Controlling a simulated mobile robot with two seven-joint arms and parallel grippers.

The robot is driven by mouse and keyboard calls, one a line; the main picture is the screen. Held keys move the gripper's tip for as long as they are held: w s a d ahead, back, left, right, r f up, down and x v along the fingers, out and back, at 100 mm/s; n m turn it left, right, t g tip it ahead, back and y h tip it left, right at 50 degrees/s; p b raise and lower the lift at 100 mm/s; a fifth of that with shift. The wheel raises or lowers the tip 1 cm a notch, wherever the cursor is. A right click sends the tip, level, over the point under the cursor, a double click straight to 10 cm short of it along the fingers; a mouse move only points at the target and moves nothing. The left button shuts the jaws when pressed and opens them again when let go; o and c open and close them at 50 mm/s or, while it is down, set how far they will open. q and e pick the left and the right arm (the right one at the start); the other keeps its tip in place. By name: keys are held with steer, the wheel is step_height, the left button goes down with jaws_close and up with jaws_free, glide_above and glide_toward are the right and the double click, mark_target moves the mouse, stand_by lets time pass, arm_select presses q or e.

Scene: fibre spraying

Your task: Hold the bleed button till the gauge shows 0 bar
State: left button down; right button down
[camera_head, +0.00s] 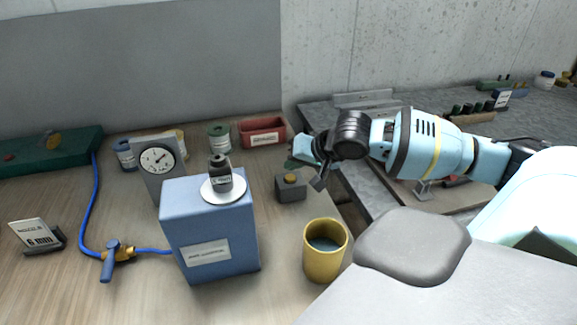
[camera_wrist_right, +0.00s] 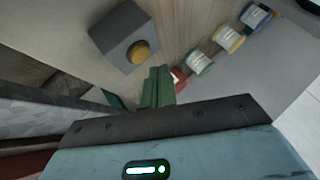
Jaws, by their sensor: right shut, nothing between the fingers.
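The gauge (camera_head: 157,160) is a round white dial on a grey panel at the left; its needle is too small to read. The bleed button (camera_head: 290,179) is a yellow-brown knob on a small grey box (camera_head: 290,191); both show in the right wrist view, the button (camera_wrist_right: 139,52) at the upper middle. My right gripper (camera_head: 293,163) is just behind and above the box in the head view, apart from the button as far as I can tell. Its green fingers are together and empty (camera_wrist_right: 157,83), lying to the lower right of the button in the wrist view. My left gripper is not in view.
A blue box (camera_head: 212,228) carries a white disc with a small dark jar (camera_head: 220,173). A yellow cup (camera_head: 325,252) stands in front of the button box. A red bin (camera_head: 262,133) and several spools are behind. A blue hose (camera_head: 88,213) runs to a valve (camera_head: 113,255).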

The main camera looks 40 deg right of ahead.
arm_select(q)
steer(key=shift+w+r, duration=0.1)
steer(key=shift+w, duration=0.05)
arm_select(e)
steer(key=shift+f, duration=0.35)
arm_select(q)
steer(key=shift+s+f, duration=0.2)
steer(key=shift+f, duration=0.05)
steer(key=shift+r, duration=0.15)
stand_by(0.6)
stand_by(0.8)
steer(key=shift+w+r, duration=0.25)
arm_select(e)
steer(key=shift+f, duration=0.35)
arm_select(q)
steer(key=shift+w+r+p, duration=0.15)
steer(key=shift+p, duration=0.15)
arm_select(e)
steer(key=shift+f, duration=0.2)
steer(key=shift+f, duration=0.35)
stand_by(3.2)
